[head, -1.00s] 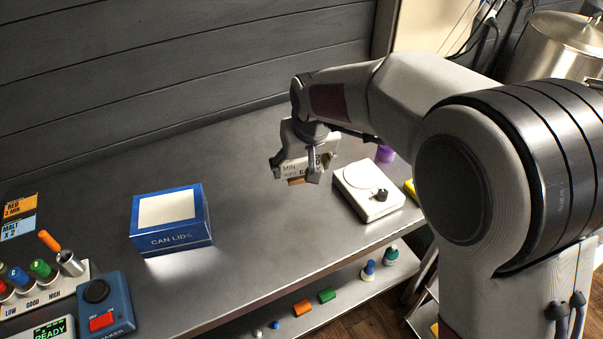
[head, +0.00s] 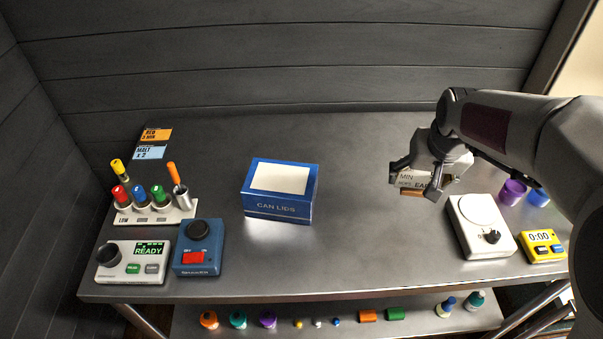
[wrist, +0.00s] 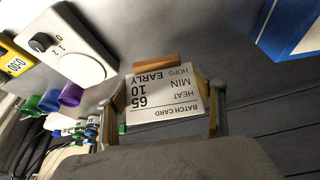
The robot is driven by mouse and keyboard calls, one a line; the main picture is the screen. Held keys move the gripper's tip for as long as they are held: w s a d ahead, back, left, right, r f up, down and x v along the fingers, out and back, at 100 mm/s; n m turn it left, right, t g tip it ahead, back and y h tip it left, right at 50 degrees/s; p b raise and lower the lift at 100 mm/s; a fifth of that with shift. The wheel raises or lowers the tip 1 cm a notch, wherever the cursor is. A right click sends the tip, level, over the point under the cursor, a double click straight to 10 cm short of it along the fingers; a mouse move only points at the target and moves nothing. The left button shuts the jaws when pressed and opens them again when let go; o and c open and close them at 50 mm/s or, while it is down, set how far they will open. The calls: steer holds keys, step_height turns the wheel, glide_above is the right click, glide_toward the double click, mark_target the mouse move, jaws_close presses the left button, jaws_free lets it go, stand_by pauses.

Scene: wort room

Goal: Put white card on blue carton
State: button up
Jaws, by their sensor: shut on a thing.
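The blue carton (head: 278,209), marked CAN LIDS, stands on the grey bench left of centre, with a white panel on its top. My gripper (head: 417,190) is above the bench, right of the carton and apart from it. It is shut on the white card (head: 408,178), printed BATCH CARD with heat, min and hops lines. In the wrist view the card (wrist: 165,95) sits between the two fingers, with a brown strip (wrist: 156,61) along one edge. A corner of the carton (wrist: 272,35) shows at the upper right of the wrist view.
A white dial device (head: 480,228) and a yellow timer (head: 542,246) stand right of the gripper, near purple and blue cups. A vial rack (head: 155,213) and control boxes (head: 198,248) stand at left. The bench between carton and gripper is clear.

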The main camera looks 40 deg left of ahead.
steer(key=s+a+r+n+y, duration=0.1)
steer(key=s+a, duration=0.3)
steer(key=a, duration=0.3)
steer(key=s+a+r+n, duration=0.1)
steer(key=s+a+n, duration=0.1)
steer(key=s+a, duration=0.35)
step_height(320, 180, up, 6)
glide_above(294, 182)
steer(key=s, duration=0.1)
steer(key=shift+d+f+m, duration=0.3)
steer(key=shift+d, duration=0.25)
steer(key=shift+f, duration=0.1)
steer(key=shift+f, duration=1.95)
steer(key=shift+f, duration=1.95)
steer(key=shift+f, duration=0.15)
